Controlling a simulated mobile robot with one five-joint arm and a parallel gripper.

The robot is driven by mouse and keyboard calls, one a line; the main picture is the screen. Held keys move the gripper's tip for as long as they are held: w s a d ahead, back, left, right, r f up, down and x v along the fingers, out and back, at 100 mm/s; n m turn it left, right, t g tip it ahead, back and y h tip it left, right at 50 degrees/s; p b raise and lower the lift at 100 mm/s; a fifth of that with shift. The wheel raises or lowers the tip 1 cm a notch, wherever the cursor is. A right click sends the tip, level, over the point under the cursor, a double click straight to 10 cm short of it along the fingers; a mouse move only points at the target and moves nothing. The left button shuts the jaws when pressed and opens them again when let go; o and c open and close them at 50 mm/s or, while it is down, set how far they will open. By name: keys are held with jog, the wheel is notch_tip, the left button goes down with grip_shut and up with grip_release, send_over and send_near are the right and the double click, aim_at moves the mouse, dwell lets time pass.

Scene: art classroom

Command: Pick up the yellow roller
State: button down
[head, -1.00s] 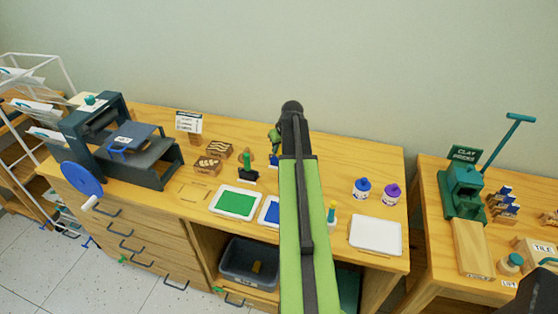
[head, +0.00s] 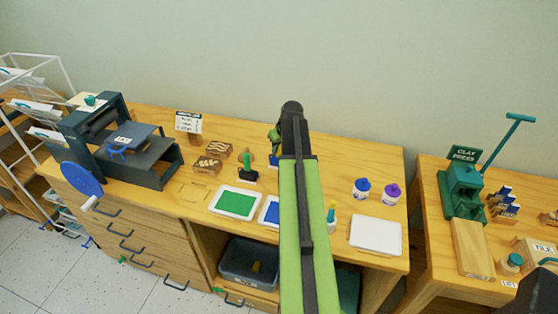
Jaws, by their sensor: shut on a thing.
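I cannot make out the yellow roller. My lime-green arm covers the middle of the table (head: 375,165), and part of the tabletop is hidden behind it. My gripper's fingers are hidden behind the arm too; only a small green part shows left of the arm's dark far end. A green-handled roller (head: 247,164) stands left of the arm. A sliver of a blue thing (head: 273,160) shows at the arm's left edge.
A green ink tray (head: 236,203), a partly covered blue tray (head: 268,213) and a white tray (head: 375,236) lie along the front. A blue-capped bottle (head: 361,190) and a purple-capped one (head: 392,194) stand right. A press (head: 150,160) fills the left end.

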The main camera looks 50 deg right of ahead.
jog(key=shift+r, duration=0.15)
notch_tip(320, 180, up, 4)
jog(key=p, duration=0.4)
jog(key=shift+r, duration=0.1)
jog(key=s+d+r+p, duration=0.2)
jog(key=s+r+p, duration=0.4)
jog(key=s, duration=0.5)
jog(key=shift+s+d+r+p, duration=0.15)
jog(key=shift+d+r+p, duration=0.1)
jog(key=shift+d+p, duration=0.25)
jog(key=shift+a, duration=0.1)
